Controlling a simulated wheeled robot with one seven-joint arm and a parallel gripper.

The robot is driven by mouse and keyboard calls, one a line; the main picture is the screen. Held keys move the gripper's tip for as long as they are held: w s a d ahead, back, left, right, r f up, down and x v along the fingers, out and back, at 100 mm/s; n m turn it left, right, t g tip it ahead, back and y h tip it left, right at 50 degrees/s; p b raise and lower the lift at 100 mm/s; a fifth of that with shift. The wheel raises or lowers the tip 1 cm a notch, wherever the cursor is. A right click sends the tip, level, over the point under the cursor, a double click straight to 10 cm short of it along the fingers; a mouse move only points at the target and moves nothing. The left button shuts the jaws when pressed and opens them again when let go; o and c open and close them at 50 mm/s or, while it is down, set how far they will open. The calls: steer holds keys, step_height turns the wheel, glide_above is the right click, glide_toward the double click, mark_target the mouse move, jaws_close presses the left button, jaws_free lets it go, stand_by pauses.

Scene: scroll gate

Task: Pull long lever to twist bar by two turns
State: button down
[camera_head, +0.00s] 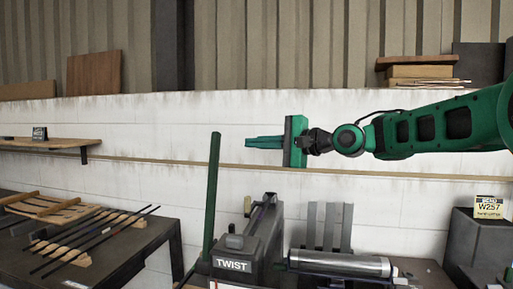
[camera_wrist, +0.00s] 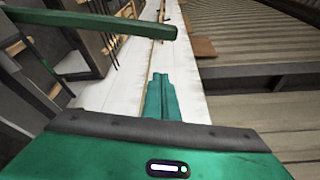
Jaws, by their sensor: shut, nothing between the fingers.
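The long green lever (camera_head: 211,195) stands nearly upright at the left side of the dark machine labelled TWIST (camera_head: 245,250). In the wrist view the lever (camera_wrist: 100,22) crosses the upper left, its free end left of and beyond my fingertips. My gripper (camera_head: 248,142) is shut and empty, pointing left. It is to the right of the lever's top in the head view, apart from it. The shut green fingers also show in the wrist view (camera_wrist: 161,80). I cannot make out a bar held in the machine.
A metal cylinder (camera_head: 340,263) lies right of the machine, with grey upright plates (camera_head: 328,226) behind it. A table at left holds several dark rods (camera_head: 95,235) on wooden supports. The space around my gripper is clear before the white wall.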

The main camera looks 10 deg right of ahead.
steer(key=r+x, duration=0.1)
steer(key=x, duration=0.6)
steer(key=shift+s+a, duration=0.25)
steer(key=shift+s, duration=0.35)
steer(key=shift+s+a, duration=0.2)
steer(key=shift+s, duration=0.4)
steer(key=shift+s+a, duration=0.25)
steer(key=shift+s, duration=0.4)
